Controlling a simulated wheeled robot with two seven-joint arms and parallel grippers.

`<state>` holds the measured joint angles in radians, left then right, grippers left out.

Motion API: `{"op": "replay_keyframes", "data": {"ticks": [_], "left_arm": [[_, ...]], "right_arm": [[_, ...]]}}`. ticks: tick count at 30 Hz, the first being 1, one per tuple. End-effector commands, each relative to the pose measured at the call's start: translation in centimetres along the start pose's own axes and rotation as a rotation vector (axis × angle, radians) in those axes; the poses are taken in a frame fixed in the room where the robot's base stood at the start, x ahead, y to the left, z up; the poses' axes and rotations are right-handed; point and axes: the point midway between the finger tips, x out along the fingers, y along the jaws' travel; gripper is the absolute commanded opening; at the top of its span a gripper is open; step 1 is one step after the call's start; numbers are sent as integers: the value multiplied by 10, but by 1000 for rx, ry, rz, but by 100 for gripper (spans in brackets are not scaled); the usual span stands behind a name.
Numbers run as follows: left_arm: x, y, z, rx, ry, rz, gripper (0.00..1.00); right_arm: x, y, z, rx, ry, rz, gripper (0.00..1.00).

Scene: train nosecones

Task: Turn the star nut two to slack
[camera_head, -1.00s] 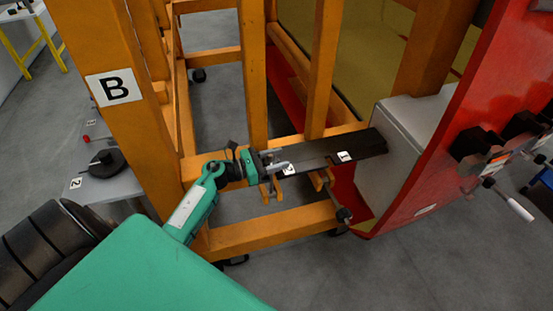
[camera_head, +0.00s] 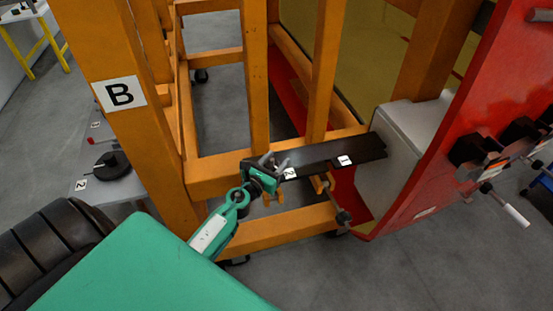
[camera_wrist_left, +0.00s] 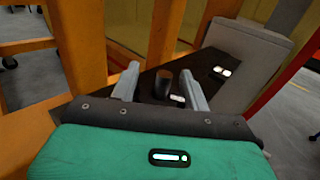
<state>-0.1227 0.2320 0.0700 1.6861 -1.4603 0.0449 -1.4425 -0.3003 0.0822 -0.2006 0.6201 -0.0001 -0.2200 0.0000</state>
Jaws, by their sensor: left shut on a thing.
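A dark plate (camera_head: 367,149) lies across the orange frame, with a white label 1 (camera_head: 345,160) and a white label 2 (camera_head: 289,173) on it. My left gripper (camera_head: 276,163) is at the plate's left end, beside label 2. In the left wrist view, a dark rounded knob (camera_wrist_left: 162,88), which I take as star nut two, stands between the two grey fingers (camera_wrist_left: 162,80), with a label just right of it. The gripper is shut on this knob. The knob's finer shape is too dark to make out, and the gripper hides it in the head view. My right gripper is not in view.
Orange posts (camera_head: 325,70) rise behind the plate, and a thick post with a B sign (camera_head: 119,95) stands at left. A grey box (camera_head: 400,140) and a red panel (camera_head: 450,120) with handles bound the right. A grey table (camera_head: 125,186) holds a black disc (camera_head: 113,166).

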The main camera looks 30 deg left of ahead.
Motion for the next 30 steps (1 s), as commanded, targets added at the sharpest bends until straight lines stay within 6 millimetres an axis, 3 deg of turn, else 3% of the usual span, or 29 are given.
{"op": "replay_keyframes", "data": {"ticks": [15,30], "left_arm": [[0,5,2,-4,-2,357,23],[-4,12,-1,-3,-3,817,23]], "right_arm": [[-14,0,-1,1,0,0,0],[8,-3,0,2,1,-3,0]]}}
